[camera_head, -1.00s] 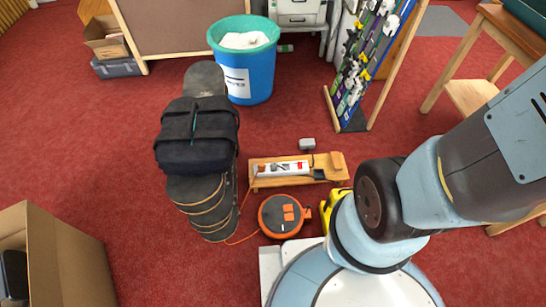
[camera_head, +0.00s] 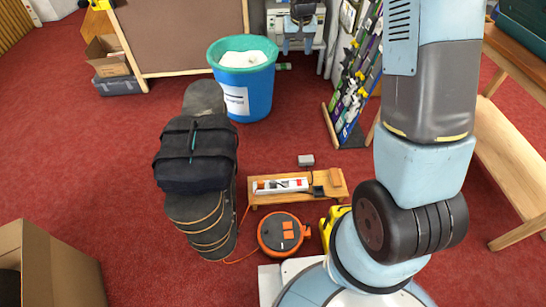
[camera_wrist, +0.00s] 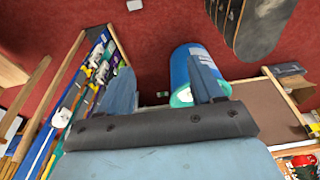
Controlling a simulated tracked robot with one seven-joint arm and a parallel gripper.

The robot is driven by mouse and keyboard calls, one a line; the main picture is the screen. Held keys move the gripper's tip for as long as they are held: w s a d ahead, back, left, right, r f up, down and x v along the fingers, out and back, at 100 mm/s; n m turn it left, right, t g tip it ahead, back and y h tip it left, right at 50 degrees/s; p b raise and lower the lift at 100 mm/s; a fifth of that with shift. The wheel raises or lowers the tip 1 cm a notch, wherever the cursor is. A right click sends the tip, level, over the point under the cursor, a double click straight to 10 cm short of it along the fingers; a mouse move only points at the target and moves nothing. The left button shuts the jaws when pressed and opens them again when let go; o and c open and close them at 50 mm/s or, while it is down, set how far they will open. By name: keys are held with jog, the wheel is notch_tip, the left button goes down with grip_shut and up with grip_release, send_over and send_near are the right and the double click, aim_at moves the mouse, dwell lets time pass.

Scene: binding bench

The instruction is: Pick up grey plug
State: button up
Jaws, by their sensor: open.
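The grey plug (camera_head: 305,160) is a small pale grey block on the red carpet, just behind the low wooden stand in the head view. In the wrist view it shows as a small light block (camera_wrist: 135,5) at the top edge. My gripper (camera_head: 297,46) hangs near the top of the head view, in front of the white drawers and well apart from the plug. In the wrist view my gripper (camera_wrist: 164,76) has its two blue fingers spread wide with nothing between them.
A wooden stand (camera_head: 333,190) holds a power strip (camera_head: 280,186); an orange cable reel (camera_head: 281,234) lies in front. Carpet around the plug is clear.

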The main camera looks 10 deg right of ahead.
jog(key=w+a+x, duration=0.1)
jog(key=a+x, duration=0.2)
jog(key=x, duration=1.3)
jog(key=g, duration=0.3)
send_over(273, 181)
jog(key=f, duration=5.4)
jog(key=shift+d+f, duration=0.3)
jog(key=shift+a+f, duration=0.15)
jog(key=shift+f, duration=1.15)
jog(key=shift+a+f, duration=0.15)
jog(key=shift+f, duration=1.2)
